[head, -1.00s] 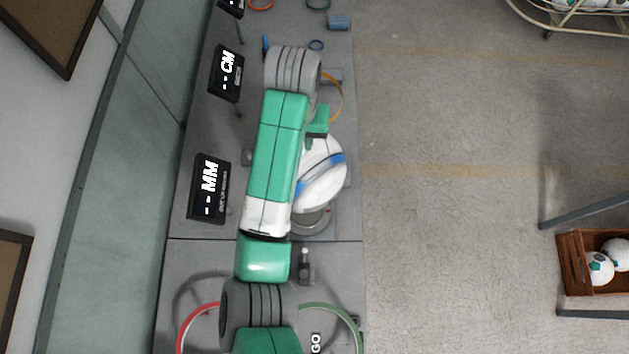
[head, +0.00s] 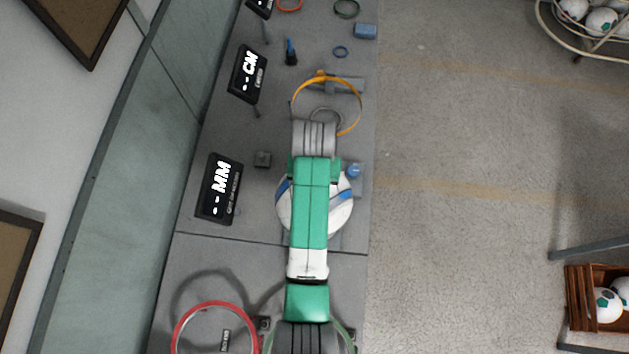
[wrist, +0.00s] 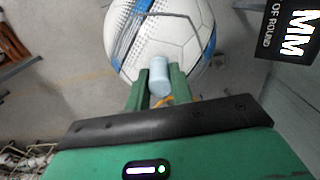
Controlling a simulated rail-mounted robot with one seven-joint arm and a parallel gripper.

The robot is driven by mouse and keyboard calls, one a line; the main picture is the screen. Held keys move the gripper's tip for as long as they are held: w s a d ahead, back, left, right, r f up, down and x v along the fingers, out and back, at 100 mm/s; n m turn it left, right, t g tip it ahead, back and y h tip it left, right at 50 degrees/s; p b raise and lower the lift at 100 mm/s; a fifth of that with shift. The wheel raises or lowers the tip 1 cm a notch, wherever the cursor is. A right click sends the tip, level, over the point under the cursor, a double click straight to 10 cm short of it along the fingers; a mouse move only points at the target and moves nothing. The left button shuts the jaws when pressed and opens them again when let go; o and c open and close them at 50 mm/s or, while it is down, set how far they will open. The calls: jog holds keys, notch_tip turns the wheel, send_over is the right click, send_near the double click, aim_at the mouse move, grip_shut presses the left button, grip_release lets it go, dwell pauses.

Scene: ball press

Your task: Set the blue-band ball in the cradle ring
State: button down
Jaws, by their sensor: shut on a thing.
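The blue-band ball (head: 342,212) is white with blue stripes and sits partly under my arm in the head view. It also fills the top middle of the wrist view (wrist: 165,35). My gripper (wrist: 160,85) is shut on a pale blue peg (wrist: 159,75) against the ball's near side. The fingers lie on either side of this peg. In the head view my arm hides the fingers. The cradle ring is hidden under the ball and arm, and I cannot tell whether the ball touches it.
A display marked MM (head: 219,188) stands left of the ball, a CM display (head: 247,74) farther up. An orange ring (head: 357,110) stands beyond my arm. A blue knob (head: 354,170) is close right of the ball. A red ring (head: 177,335) stands lower left.

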notch_tip(320, 180, down, 9)
jog(key=shift+f, duration=0.15)
dwell(0.4)
jog(key=shift+f, duration=0.3)
jog(key=c, duration=1.2)
grip_release()
jog(key=shift+c, duration=0.2)
jog(key=shift+r, duration=0.1)
notch_tip(320, 180, up, 12)
jog(key=shift+r, duration=0.25)
